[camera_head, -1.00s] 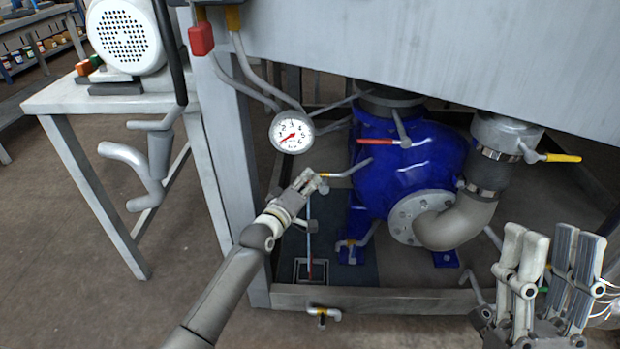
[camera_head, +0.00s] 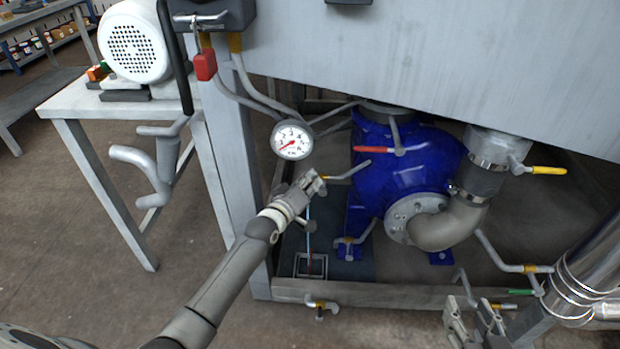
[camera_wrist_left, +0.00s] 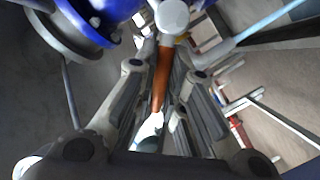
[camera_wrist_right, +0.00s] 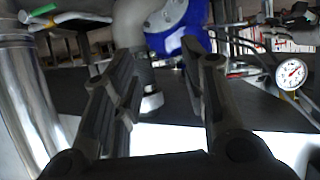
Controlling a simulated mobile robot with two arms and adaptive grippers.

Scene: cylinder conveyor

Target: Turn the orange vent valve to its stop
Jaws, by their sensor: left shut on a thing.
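The orange vent valve's handle (camera_wrist_left: 162,75) runs between the fingers of my left gripper (camera_wrist_left: 165,105) in the left wrist view. In the head view my left gripper (camera_head: 316,182) is shut on the handle's end. Only a small orange part (camera_head: 327,178) shows there, with the grey stem running right toward the blue pump. The fingers hide most of the handle. My right gripper (camera_head: 475,318) is low at the right in the head view, away from the valve. In the right wrist view (camera_wrist_right: 163,95) its fingers are apart and empty.
The blue pump (camera_head: 405,175) stands behind my left gripper, with a red-handled valve (camera_head: 380,151) above. A gauge (camera_head: 292,140) hangs up and left. A yellow-handled valve (camera_head: 548,170), a green-handled valve (camera_head: 520,292) and a shiny pipe (camera_head: 590,275) are at right.

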